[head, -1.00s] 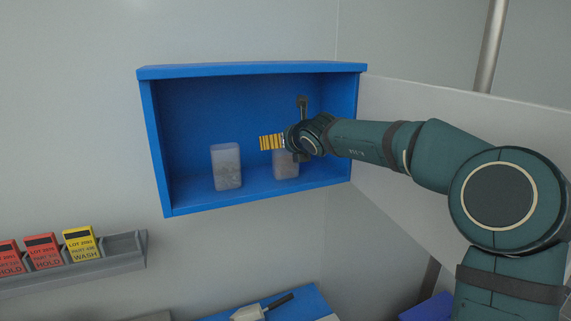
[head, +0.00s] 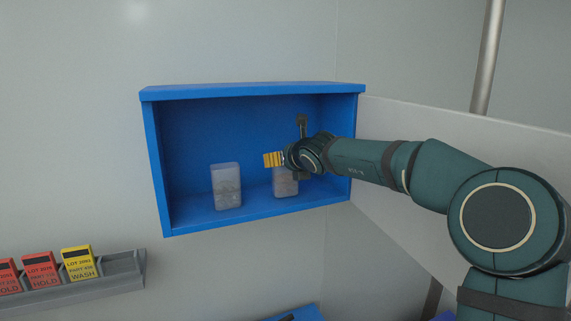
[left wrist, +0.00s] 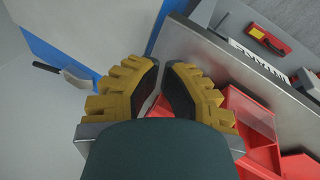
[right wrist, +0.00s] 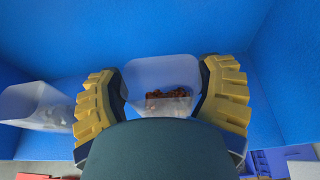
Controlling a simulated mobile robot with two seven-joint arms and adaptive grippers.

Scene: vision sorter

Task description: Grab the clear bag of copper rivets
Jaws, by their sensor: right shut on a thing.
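The clear bag of copper rivets (right wrist: 168,92) stands upright inside the blue wall box. In the head view this bag (head: 285,187) is partly hidden behind my right gripper (head: 273,160). In the right wrist view my right gripper (right wrist: 163,85) has a yellow finger on each side of the bag and is shut on it. Brown rivets show in its lower part. In the left wrist view my left gripper (left wrist: 162,67) has its fingertips almost together with nothing between them. My left gripper does not show in the head view.
A second clear bag (head: 227,187) with pale contents stands to the left in the blue box (head: 252,89); it also shows in the right wrist view (right wrist: 38,103). A grey rack (head: 122,263) with red and yellow tags is at lower left. Red bins (left wrist: 245,110) lie below my left gripper.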

